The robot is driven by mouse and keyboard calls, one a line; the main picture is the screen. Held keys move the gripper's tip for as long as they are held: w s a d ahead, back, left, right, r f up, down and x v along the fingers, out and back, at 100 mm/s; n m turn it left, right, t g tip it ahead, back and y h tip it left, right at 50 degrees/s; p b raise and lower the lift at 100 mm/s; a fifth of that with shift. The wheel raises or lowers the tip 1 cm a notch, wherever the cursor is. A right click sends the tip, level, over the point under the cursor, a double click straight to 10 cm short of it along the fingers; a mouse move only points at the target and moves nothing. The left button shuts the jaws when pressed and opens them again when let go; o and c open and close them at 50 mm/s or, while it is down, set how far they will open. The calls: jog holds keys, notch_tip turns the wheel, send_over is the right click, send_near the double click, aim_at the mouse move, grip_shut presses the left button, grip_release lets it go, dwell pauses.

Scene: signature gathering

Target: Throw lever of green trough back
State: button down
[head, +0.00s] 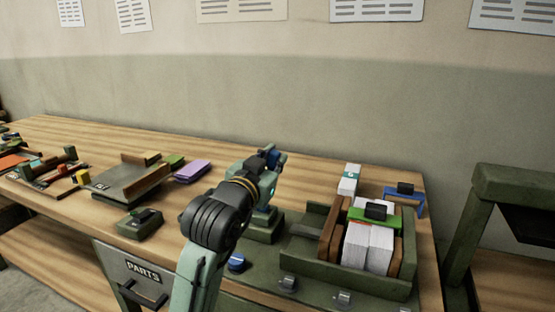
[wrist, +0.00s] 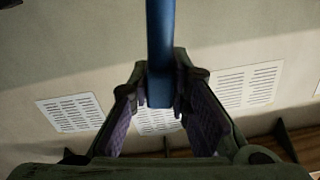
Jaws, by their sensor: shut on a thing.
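My gripper (head: 270,158) is raised above the right part of the bench in the head view, at the end of my arm. In the wrist view its two fingers (wrist: 161,108) are shut on a blue bar (wrist: 160,45), which looks like a lever; its far end leaves the top of the picture. A bit of blue shows at my gripper in the head view, but my arm hides most of it. The dark green trough (head: 345,277) stands to the right and holds white paper stacks (head: 368,246) between brown blocks. A bright green bar with a black grip (head: 375,211) lies across the paper.
A blue frame (head: 419,199) and a white box (head: 349,180) stand behind the trough. A round blue knob (head: 236,262) sits near the front edge. A dark tray (head: 129,181) and a purple pad (head: 192,170) lie to the left. The wall is behind.

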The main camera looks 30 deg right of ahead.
jog(key=shift+w+a+r+n, duration=0.2)
jog(key=shift+w+a+n, duration=0.1)
jog(key=shift+w+n, duration=0.1)
jog(key=w+a+f+n+p, duration=0.1)
jog(key=w+a+n, duration=0.4)
jog(key=w+n, duration=0.1)
jog(key=shift+w+a+f+n, duration=0.2)
jog(key=shift+w+f+n, duration=0.05)
jog(key=shift+w+n, duration=0.2)
jog(key=c, duration=1.6)
grip_release()
jog(key=shift+w+a, duration=0.1)
jog(key=shift+c, duration=0.2)
jog(key=shift+o, duration=0.8)
